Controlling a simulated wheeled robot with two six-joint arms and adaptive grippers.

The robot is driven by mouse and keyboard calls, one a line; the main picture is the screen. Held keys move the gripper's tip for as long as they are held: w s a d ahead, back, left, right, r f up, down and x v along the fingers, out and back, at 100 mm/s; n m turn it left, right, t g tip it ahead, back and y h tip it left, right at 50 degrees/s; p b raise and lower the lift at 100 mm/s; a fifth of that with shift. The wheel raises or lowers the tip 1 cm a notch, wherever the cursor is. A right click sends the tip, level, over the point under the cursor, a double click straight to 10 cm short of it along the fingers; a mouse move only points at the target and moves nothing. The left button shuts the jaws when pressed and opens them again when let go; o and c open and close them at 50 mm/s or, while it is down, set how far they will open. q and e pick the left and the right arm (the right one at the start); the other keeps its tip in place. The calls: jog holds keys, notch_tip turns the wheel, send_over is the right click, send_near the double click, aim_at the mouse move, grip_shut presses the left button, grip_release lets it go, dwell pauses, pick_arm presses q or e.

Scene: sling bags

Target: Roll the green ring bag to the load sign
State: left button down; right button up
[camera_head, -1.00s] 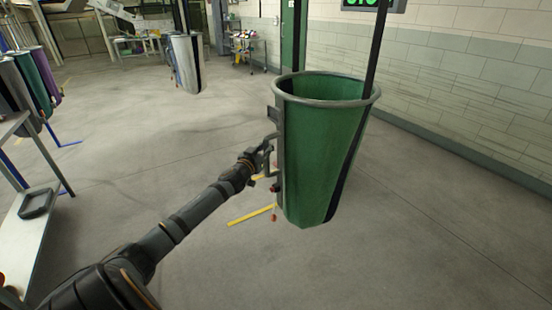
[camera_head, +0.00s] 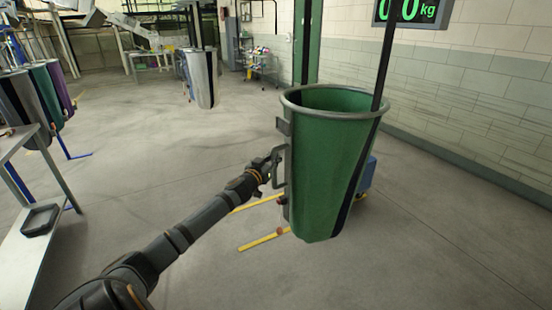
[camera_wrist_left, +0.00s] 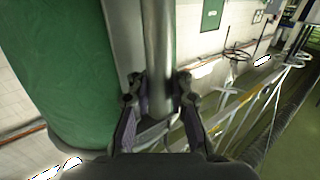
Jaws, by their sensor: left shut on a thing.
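The green ring bag (camera_head: 325,165) hangs open-topped from a grey ring, with a dark strap rising at its right side. It fills the left of the left wrist view (camera_wrist_left: 60,75). My left gripper (camera_head: 272,165) is at the bag's left side, shut on its grey handle (camera_head: 279,168). In the left wrist view the two fingers of my left gripper (camera_wrist_left: 160,100) close around a metal bar (camera_wrist_left: 158,45). A load sign (camera_head: 412,12) reading in green digits and "kg" is at the top right, partly behind the strap. My right gripper is not in view.
Yellow floor lines (camera_head: 264,240) lie left of and below the bag. A blue thing (camera_head: 366,176) shows behind it. A bench (camera_head: 22,262) and several hanging bags (camera_head: 42,95) stand at left. The wall is at right.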

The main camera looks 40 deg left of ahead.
pick_arm(q)
jog(key=shift+s+a+f, duration=0.1)
jog(key=shift+a+f, duration=0.1)
jog(key=shift+f, duration=0.15)
jog(key=c, duration=1.6)
grip_release()
jog(key=shift+s, duration=0.1)
jog(key=o, duration=0.4)
jog(key=shift+s+a+r, duration=0.2)
jog(key=shift+a, duration=0.05)
jog(key=shift+d, duration=0.1)
jog(key=shift+w+d, duration=0.1)
jog(key=shift+s+d, duration=0.25)
jog(key=shift+s, duration=1)
jog(key=shift+s+d, duration=0.2)
jog(key=shift+s, duration=1)
jog(key=shift+s+d, duration=0.25)
jog(key=shift+s, duration=1)
